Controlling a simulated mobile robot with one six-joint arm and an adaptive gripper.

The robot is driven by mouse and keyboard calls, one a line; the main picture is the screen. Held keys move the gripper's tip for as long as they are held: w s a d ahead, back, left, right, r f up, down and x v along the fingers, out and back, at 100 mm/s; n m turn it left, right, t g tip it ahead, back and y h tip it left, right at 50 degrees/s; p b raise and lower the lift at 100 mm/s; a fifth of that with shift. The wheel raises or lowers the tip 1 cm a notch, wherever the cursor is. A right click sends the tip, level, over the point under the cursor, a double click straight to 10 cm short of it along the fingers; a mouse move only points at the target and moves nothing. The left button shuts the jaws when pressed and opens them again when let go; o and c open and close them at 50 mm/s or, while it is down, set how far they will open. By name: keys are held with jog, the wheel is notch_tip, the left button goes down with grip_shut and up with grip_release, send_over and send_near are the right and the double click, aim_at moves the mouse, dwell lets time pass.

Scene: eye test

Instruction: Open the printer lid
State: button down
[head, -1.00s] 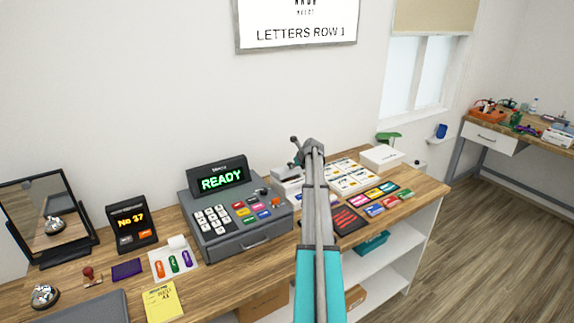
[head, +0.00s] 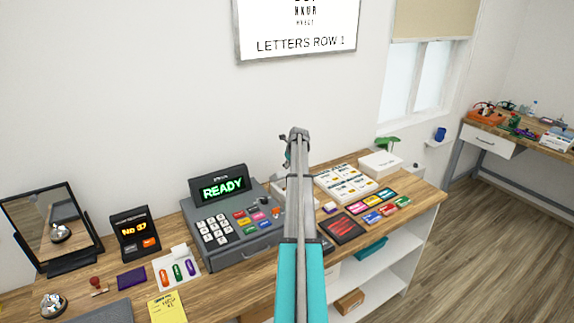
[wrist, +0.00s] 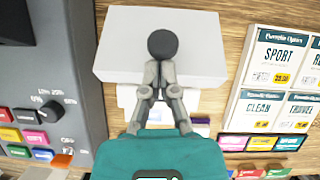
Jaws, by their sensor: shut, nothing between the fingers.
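The printer appears to be the white box (wrist: 120,48) ahead of my gripper in the wrist view. In the head view, a bit of this box (head: 278,189) shows between the cash register and the price cards; my arm hides much of it. The lid looks down, but its seam is not clear. My gripper (wrist: 163,72) is shut and empty, its fingers together over the box's near edge in the wrist view. A dark round shape (wrist: 163,43) sits at the fingertips; I cannot tell if they touch it.
The grey cash register (head: 226,222) stands close on the left. Price cards (head: 345,183) and coloured tags (head: 372,217) lie on the right. Another white box (head: 381,164) is farther right. The wall rises close behind the counter.

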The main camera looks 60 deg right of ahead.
jog(key=w+d, duration=0.1)
jog(key=w+d+r, duration=0.1)
jog(key=w, duration=0.1)
jog(key=shift+r+p, duration=0.1)
jog(key=shift+p, duration=0.3)
jog(key=w, duration=0.1)
jog(key=w+d, duration=0.1)
jog(key=shift+w, duration=0.4)
jog(key=shift+w+d+f+b, duration=0.25)
jog(key=shift+w+d, duration=0.05)
jog(key=shift+w, duration=0.35)
jog(key=shift+w+d+f+b, duration=0.2)
jog(key=shift+w+d, duration=0.05)
jog(key=shift+w, duration=0.35)
jog(key=shift+r, duration=0.1)
